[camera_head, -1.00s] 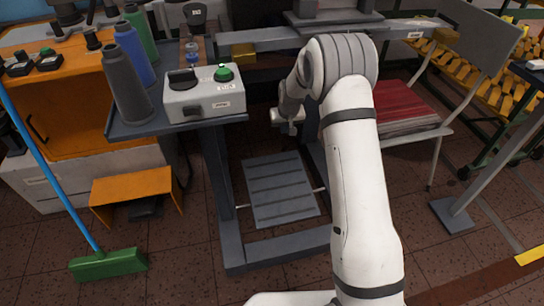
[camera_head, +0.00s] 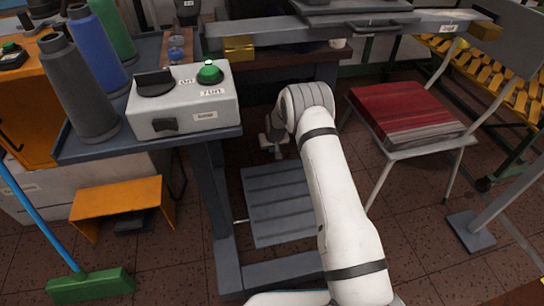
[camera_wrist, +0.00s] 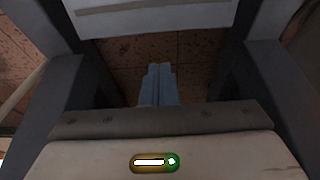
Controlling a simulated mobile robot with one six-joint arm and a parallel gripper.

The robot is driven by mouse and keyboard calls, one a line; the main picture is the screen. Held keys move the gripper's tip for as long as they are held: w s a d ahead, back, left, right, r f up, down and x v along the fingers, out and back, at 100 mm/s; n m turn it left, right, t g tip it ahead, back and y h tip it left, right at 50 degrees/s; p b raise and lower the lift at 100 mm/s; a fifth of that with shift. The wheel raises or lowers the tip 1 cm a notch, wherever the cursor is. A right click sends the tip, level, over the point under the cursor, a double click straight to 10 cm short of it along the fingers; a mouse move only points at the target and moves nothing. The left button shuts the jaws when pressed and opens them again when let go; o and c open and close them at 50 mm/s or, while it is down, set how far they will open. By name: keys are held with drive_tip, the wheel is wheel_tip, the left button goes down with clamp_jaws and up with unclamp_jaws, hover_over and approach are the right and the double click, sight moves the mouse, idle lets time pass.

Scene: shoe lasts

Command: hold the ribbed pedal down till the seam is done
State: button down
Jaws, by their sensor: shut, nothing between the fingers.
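The ribbed pedal (camera_head: 270,203) is a flat grey plate low in the frame under the table, with my arm covering its right part. My gripper (camera_head: 275,150) is by the pedal's far edge in the head view, small and partly hidden by my wrist. In the wrist view the two grey-blue fingers (camera_wrist: 160,70) are together and empty. A light grey plate, likely the pedal (camera_wrist: 150,18), crosses the top there, with floor showing between it and the fingertips. I cannot tell the height between fingers and pedal, and no contact shows.
Grey frame legs (camera_head: 213,200) flank the pedal. A control box (camera_head: 183,100) with a green button (camera_head: 209,73) stands on the side shelf beside thread cones (camera_head: 95,45). A chair with a red stack (camera_head: 405,112) stands right. An orange stool (camera_head: 118,198) and green broom (camera_head: 90,285) are left.

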sight(271, 166)
drive_tip(key=b+x, duration=0.2)
drive_tip(key=x, duration=0.2)
drive_tip(key=b+x, duration=0.2)
drive_tip(key=x, duration=0.3)
drive_tip(key=b+x, duration=0.1)
drive_tip(key=x, duration=0.3)
drive_tip(key=shift+s+d+f+b, duration=0.2)
drive_tip(key=shift+s+f+b, duration=0.1)
drive_tip(key=shift+s+b, duration=0.1)
